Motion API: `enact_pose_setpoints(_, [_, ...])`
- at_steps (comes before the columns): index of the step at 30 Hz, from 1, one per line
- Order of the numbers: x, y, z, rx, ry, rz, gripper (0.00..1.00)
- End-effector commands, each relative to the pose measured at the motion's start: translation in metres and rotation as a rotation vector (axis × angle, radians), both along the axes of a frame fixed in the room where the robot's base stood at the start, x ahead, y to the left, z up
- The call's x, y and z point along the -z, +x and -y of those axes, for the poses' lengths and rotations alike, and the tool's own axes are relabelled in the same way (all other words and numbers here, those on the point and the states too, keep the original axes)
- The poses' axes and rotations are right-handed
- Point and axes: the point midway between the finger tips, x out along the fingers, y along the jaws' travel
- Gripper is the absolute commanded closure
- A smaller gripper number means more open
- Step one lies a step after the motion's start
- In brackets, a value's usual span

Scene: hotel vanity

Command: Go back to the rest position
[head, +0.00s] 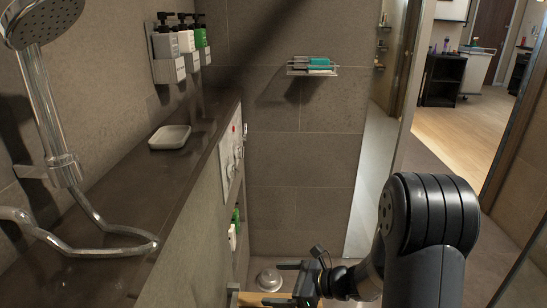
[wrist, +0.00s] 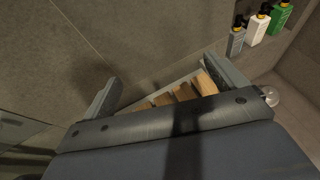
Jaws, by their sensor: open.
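My gripper (head: 284,283) is at the bottom of the head view, low in the shower area, with my dark arm reaching in from the lower right. In the wrist view my gripper (wrist: 161,73) shows its two fingers spread wide apart, with nothing held between them. Beyond the fingers is a slatted wooden surface (wrist: 183,92), partly hidden by the gripper body. Part of the same wood (head: 258,299) shows below the gripper in the head view. I cannot tell whether the fingers touch it.
A stone ledge (head: 195,142) with a soap dish (head: 170,138) runs along the left, beside a shower hose. Bottles (wrist: 257,25) stand in a niche at upper right of the wrist view. A wall shelf (head: 313,71) holds a teal item. Open floor (head: 452,128) lies at the right.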

Motion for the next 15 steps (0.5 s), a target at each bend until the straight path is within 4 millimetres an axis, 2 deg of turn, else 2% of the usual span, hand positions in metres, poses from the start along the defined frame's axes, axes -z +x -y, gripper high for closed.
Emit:
enact_pose_setpoints(1, [-0.012, 0.002, 0.001, 0.015, 0.000, 0.001, 0.08])
enact_pose_setpoints(15, [-0.067, 0.021, 0.014, 0.150, -0.001, -0.001, 0.08])
